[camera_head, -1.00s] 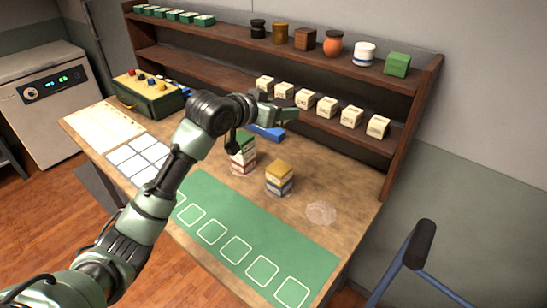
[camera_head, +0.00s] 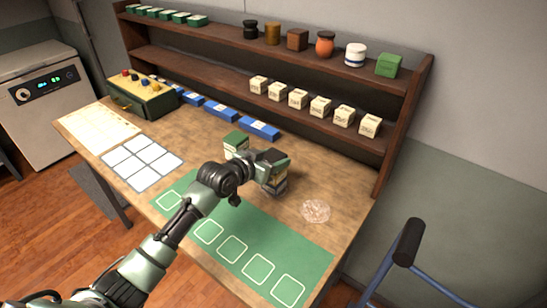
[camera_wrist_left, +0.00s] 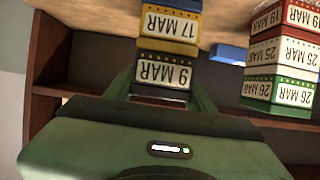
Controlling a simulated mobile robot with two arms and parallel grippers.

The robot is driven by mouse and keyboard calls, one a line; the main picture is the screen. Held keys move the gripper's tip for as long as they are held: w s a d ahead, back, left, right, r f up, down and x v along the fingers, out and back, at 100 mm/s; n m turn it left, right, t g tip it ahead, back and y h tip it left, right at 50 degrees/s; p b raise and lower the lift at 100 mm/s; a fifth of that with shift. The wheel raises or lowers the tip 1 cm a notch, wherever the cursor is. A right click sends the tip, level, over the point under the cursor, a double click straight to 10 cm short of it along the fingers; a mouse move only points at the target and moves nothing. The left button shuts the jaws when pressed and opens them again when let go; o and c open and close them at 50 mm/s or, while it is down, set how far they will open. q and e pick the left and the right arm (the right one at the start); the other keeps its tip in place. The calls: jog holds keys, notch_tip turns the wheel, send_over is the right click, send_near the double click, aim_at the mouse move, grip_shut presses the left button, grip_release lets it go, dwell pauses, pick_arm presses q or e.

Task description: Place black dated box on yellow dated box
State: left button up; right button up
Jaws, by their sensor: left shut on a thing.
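My left gripper (camera_head: 270,164) is over the nearer stack of dated boxes on the table. In the left wrist view, which is upside down, its fingers (camera_wrist_left: 163,92) are shut on the black dated box (camera_wrist_left: 163,73), labelled 9 MAR. The black box is directly above the yellow dated box (camera_wrist_left: 168,46), labelled 17 MAR, with no clear gap between them. A blue box (camera_wrist_left: 182,4) shows beneath the yellow one. In the head view, the gripper covers much of this stack. My right gripper is not in view.
A green, white and red box stack (camera_wrist_left: 277,60) stands close beside; its green top (camera_head: 236,140) shows behind the gripper. Blue trays (camera_head: 259,129) lie along the shelf foot. Cream dated boxes (camera_head: 320,106) fill the lower shelf. A clear round item (camera_head: 315,211) lies to the right.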

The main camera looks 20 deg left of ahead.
pick_arm(q)
jog(key=o, duration=1.4)
jog(key=shift+f, duration=0.1)
jog(key=shift+o, duration=0.2)
jog(key=shift+r, duration=0.2)
jog(key=b+v, duration=0.1)
jog(key=v, duration=1.1)
jog(key=shift+f, duration=0.1)
